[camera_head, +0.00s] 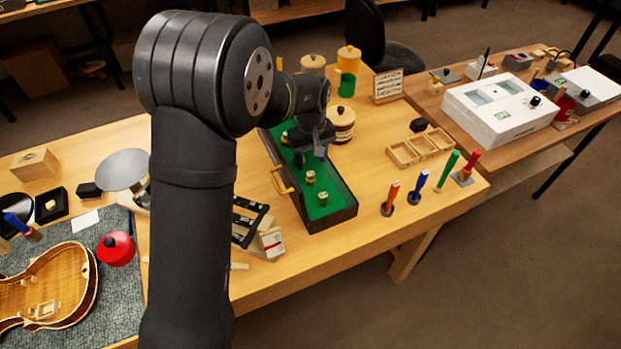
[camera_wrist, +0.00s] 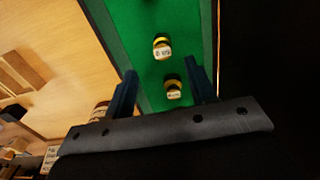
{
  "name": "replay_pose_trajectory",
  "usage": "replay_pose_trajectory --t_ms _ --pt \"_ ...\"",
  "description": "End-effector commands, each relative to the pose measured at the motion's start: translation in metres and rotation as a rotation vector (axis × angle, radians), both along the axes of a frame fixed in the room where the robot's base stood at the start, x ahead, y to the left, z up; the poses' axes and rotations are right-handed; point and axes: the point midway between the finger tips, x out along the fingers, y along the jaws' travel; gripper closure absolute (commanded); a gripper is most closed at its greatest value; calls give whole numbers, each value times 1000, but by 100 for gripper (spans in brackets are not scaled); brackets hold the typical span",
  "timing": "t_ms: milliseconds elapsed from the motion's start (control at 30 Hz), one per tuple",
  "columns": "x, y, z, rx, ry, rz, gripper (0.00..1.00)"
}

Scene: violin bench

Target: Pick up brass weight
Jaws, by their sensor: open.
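Two small brass weights stand in a green-lined tray (camera_head: 338,205). In the head view one (camera_head: 310,178) is just beyond my gripper and the other (camera_head: 323,199) is nearer the tray's front end. In the wrist view one weight (camera_wrist: 172,91) lies between the two fingers and the other (camera_wrist: 162,47) is farther off; both carry pale labels too small to read. My gripper (camera_wrist: 161,88) is open and empty above the tray, its fingers apart on either side of the closer weight. It also shows in the head view (camera_head: 311,158). Part of the tray is hidden behind my gripper.
The tray has dark walls and a brass handle (camera_head: 282,181) on its left. A divided wooden box (camera_head: 420,147) and several coloured-handled tools (camera_head: 418,184) stand to the right. Bare table lies between tray and tools.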

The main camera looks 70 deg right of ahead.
Motion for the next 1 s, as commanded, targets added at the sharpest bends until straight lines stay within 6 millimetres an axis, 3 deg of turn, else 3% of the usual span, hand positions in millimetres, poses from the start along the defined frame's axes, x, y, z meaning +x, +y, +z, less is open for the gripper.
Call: replay_pose_trajectory --t_ms 267,533,833,867,1000 --pt "0 2 -22 1 0 0 49" --pt "0 7 -60 2 1 -1 49" --pt "0 6 -66 -1 1 -1 49" --pt "0 6 -66 -1 1 -1 51" --pt "0 6 -66 -1 1 -1 79"
